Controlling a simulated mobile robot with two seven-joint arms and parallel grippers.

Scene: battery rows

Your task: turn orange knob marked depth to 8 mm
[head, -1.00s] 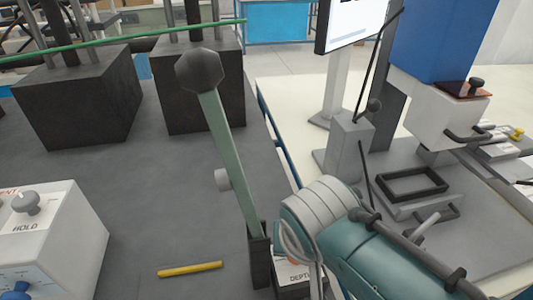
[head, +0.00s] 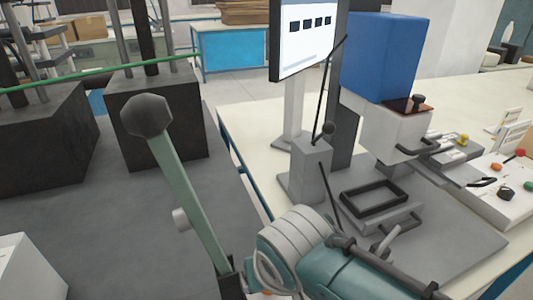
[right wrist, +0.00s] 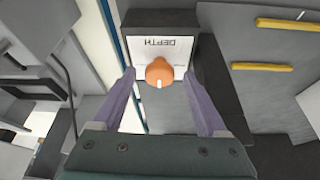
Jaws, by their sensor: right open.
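In the right wrist view the orange knob (right wrist: 159,72) sits on a white plate marked DEPTH (right wrist: 176,50), on a dark box. A small pale mark shows on the knob's lower edge. My right gripper (right wrist: 163,80) is open, with one finger on each side of the knob and apart from it. In the head view only a sliver of the orange knob (head: 262,293) shows at the bottom edge; my right arm hides most of that area. The 8 mm mark cannot be read. My left gripper is not in view.
A green lever (head: 190,200) with a dark ball end rises beside the knob box. A blue and white press (head: 385,60) stands on the right table. Yellow bars (right wrist: 290,24) lie on the grey bench, which has bare room around them.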

